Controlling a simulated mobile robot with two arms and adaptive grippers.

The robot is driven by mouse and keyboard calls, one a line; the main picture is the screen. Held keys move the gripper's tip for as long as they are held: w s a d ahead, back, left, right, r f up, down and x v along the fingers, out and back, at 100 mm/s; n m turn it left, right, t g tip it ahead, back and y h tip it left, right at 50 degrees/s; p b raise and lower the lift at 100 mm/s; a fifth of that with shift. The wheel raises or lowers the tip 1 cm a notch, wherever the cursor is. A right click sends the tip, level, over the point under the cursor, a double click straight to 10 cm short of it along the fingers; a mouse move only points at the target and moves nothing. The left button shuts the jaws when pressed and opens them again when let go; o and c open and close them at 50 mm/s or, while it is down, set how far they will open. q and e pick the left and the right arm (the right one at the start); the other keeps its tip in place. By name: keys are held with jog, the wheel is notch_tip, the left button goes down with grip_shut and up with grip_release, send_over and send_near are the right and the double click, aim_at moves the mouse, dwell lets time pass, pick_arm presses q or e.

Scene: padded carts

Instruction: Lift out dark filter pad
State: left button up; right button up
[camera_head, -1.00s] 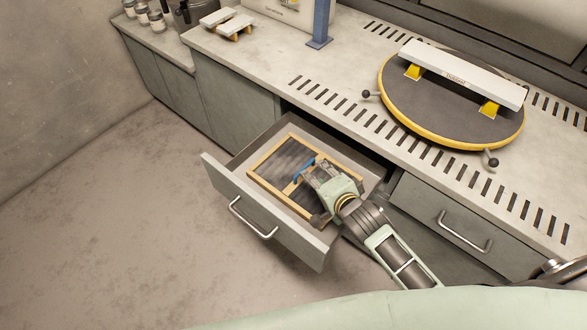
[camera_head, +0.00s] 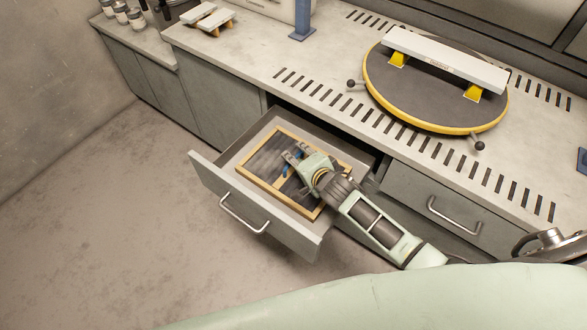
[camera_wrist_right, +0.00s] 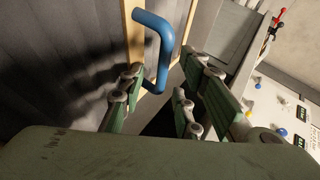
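The dark filter pad (camera_head: 266,160) has a light wooden frame and lies in the open drawer (camera_head: 208,169). It also shows in the right wrist view (camera_wrist_right: 60,60). A blue handle (camera_wrist_right: 166,50) stands up from the pad. In the head view, my right gripper (camera_head: 288,160) is over the pad at the handle and hides most of it. In the right wrist view its fingers are apart, with the handle's lower end between them; I see no finger closed on it. My left gripper is not in view.
The drawer's front with its metal handle (camera_head: 243,214) faces the open floor. The counter (camera_head: 330,75) above carries a round yellow-rimmed plate (camera_head: 420,95) with a white bar. A second drawer (camera_head: 430,205) is shut at the right.

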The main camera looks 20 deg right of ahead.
grip_shut()
jog(key=shift+r, duration=0.1)
dwell(0.6)
